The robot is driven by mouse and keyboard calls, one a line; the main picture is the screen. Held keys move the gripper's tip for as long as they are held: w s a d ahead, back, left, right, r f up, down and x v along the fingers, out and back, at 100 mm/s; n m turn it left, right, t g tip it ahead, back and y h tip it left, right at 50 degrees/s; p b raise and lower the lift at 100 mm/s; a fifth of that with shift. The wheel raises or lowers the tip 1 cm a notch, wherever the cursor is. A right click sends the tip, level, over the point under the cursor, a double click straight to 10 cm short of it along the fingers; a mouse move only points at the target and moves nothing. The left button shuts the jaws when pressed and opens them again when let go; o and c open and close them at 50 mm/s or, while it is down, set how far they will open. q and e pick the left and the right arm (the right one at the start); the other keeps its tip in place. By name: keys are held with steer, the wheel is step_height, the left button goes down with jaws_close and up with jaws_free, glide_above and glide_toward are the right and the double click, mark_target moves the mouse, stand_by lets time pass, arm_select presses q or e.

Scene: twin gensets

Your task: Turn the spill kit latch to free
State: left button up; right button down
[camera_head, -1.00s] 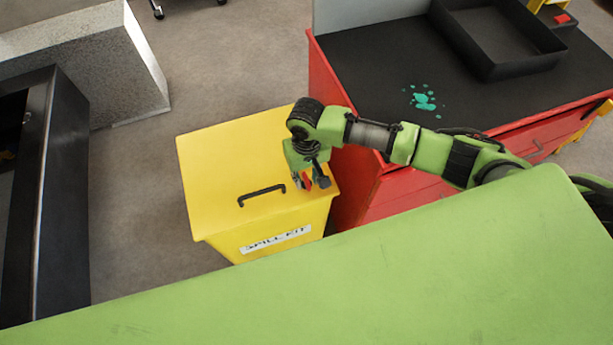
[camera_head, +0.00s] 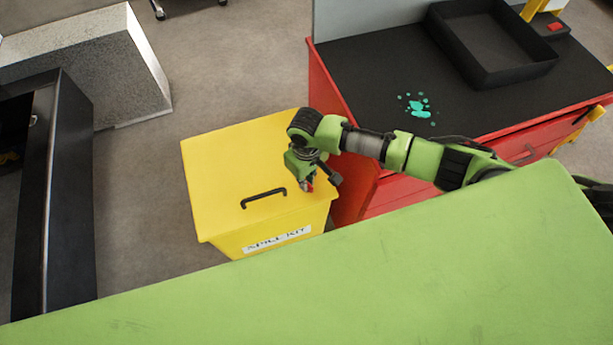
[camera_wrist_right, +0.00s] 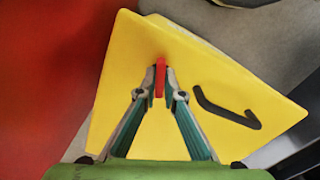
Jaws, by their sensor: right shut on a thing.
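The yellow spill kit bin (camera_head: 225,165) stands on the floor with its lid down, a black handle (camera_head: 263,197) on top and a SPILL KIT label on its front. Its red latch (camera_head: 309,185) is at the lid's right side, mostly hidden by my right gripper (camera_head: 308,181) in the head view. In the right wrist view, the red latch (camera_wrist_right: 160,76) stands between the two fingertips of my right gripper (camera_wrist_right: 160,95), which is shut on it. The black handle (camera_wrist_right: 226,108) is to its right there. My left gripper is not in view.
A red cabinet (camera_head: 345,205) with a black top stands right beside the bin. A black tray (camera_head: 490,75) and a green spill (camera_head: 418,107) are on that top. A dark cabinet (camera_head: 70,190) is at the left, with grey floor (camera_head: 145,220) between it and the bin.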

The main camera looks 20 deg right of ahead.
steer(key=n+p, duration=0.2)
steer(key=n, duration=0.1)
steer(key=shift+r+n, duration=0.1)
steer(key=shift+n, duration=0.3)
steer(key=n+p, duration=0.1)
steer(key=n, duration=0.2)
steer(key=shift+n, duration=0.3)
steer(key=n, duration=0.3)
steer(key=shift+n+p, duration=0.3)
steer(key=shift+p, duration=0.1)
steer(key=shift+n, duration=1.4)
steer(key=c, duration=2.2)
jaws_free()
steer(key=shift+o, duration=0.2)
